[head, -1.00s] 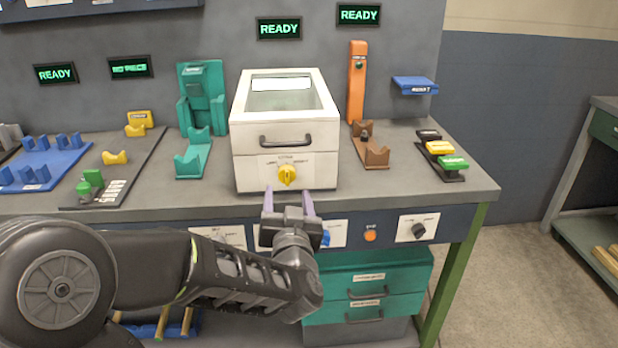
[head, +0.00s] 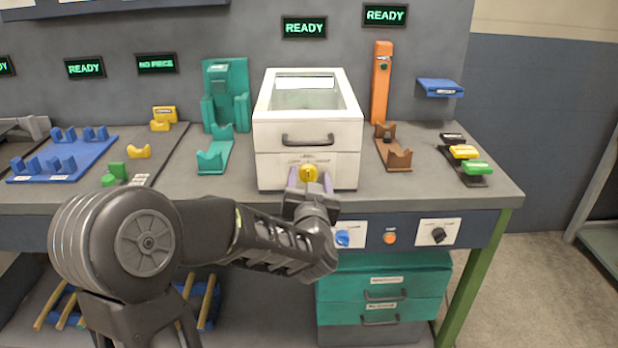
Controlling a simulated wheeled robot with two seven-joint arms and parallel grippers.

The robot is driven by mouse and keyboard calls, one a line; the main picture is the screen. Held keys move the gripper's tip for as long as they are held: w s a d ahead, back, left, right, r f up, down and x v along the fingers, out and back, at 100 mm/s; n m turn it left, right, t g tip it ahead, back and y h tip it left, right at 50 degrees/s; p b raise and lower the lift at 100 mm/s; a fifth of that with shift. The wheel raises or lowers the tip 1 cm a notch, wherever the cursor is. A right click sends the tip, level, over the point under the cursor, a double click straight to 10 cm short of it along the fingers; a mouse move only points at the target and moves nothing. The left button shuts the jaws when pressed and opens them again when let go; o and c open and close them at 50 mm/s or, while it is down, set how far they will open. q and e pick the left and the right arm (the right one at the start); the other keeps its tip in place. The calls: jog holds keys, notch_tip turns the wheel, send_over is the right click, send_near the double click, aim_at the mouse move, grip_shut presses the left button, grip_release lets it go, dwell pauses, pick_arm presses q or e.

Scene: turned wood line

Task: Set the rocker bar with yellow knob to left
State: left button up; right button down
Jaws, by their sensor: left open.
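The yellow knob (head: 309,174) sits low on the front of a white box (head: 275,167) with a glass lid and a black handle. A small printed label lies around the knob; its words are too small to read. My left gripper (head: 310,180) is open, with its purple-grey fingers on either side of the yellow knob. I cannot tell whether the fingers touch it. The knob's exact pointing direction is unclear. My right gripper is not in view.
On the bench front below are a blue knob (head: 343,238), an orange button (head: 390,238) and a black knob (head: 438,235). A teal fixture (head: 226,95) stands left of the box, and a brown cradle (head: 393,153) right of it.

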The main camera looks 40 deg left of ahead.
pick_arm(q)
jog(key=shift+w+a, duration=0.15)
grip_shut()
dwell(0.6)
